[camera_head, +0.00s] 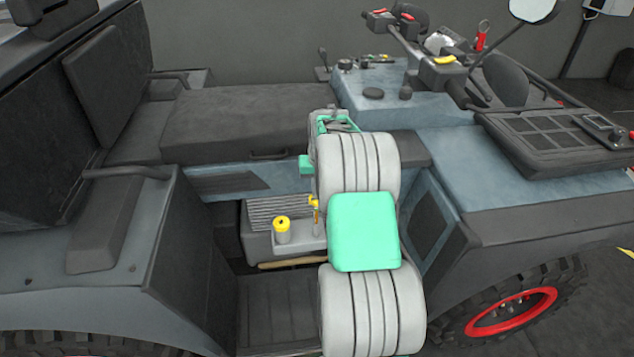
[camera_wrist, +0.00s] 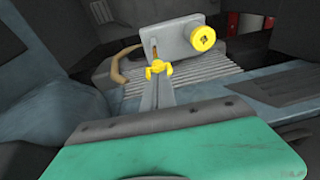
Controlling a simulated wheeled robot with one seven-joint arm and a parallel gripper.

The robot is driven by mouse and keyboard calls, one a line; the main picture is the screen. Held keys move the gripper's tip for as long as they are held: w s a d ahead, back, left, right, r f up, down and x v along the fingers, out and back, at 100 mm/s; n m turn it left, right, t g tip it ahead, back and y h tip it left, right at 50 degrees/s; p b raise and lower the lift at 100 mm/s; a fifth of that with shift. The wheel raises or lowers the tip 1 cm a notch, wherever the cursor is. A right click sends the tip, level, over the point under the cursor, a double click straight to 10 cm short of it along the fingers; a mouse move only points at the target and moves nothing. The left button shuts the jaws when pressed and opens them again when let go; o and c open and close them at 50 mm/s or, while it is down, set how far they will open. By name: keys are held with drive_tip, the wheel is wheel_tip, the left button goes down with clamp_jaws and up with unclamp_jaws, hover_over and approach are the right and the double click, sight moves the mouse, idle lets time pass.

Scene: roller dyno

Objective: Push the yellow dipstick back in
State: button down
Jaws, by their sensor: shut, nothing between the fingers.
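The yellow dipstick (camera_head: 313,202) stands in the grey engine block just left of my arm in the head view. A short length of its rod shows between its handle and the block. In the wrist view the dipstick (camera_wrist: 158,70) has its winged handle toward me, with the rod running up to the grey block. My gripper (camera_wrist: 163,88) is shut and empty, its slim grey fingers pointing toward the handle. I cannot tell whether the tips touch it. In the head view the fingers are hidden behind my arm.
A round yellow cap (camera_head: 281,224) sits on the same block, left of the dipstick; it also shows in the wrist view (camera_wrist: 202,39). A tan hose (camera_head: 290,263) runs below. The bay is bounded by the seat base (camera_head: 235,125) and blue-grey side panels (camera_head: 425,215).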

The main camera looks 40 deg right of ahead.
drive_tip(key=b+x, duration=0.1)
drive_tip(key=x, duration=0.2)
drive_tip(key=s+b+x, duration=0.1)
drive_tip(key=b+x, duration=0.1)
drive_tip(key=x, duration=0.1)
drive_tip(key=s+b+x, duration=0.1)
drive_tip(key=x, duration=0.2)
drive_tip(key=shift+a+f+b, duration=0.15)
drive_tip(key=shift+f+b, duration=0.1)
drive_tip(key=shift+b, duration=0.05)
drive_tip(key=shift+f, duration=0.25)
drive_tip(key=d+p+v, duration=0.1)
drive_tip(key=p+v, duration=0.2)
drive_tip(key=v, duration=1.1)
drive_tip(key=s+a+r+n+p, duration=0.1)
drive_tip(key=s+a+r, duration=0.1)
drive_tip(key=a+r, duration=0.35)
drive_tip(key=s+a+r+n+p, duration=0.1)
drive_tip(key=s+a+r+p, duration=0.15)
drive_tip(key=a, duration=0.65)
drive_tip(key=s+a+r+n+p, duration=0.2)
drive_tip(key=s+a+n, duration=0.1)
drive_tip(key=s+a, duration=1.1)
drive_tip(key=shift+s+a+t+p, duration=0.25)
drive_tip(key=shift+s+t+p, duration=0.15)
drive_tip(key=shift+s, duration=0.5)
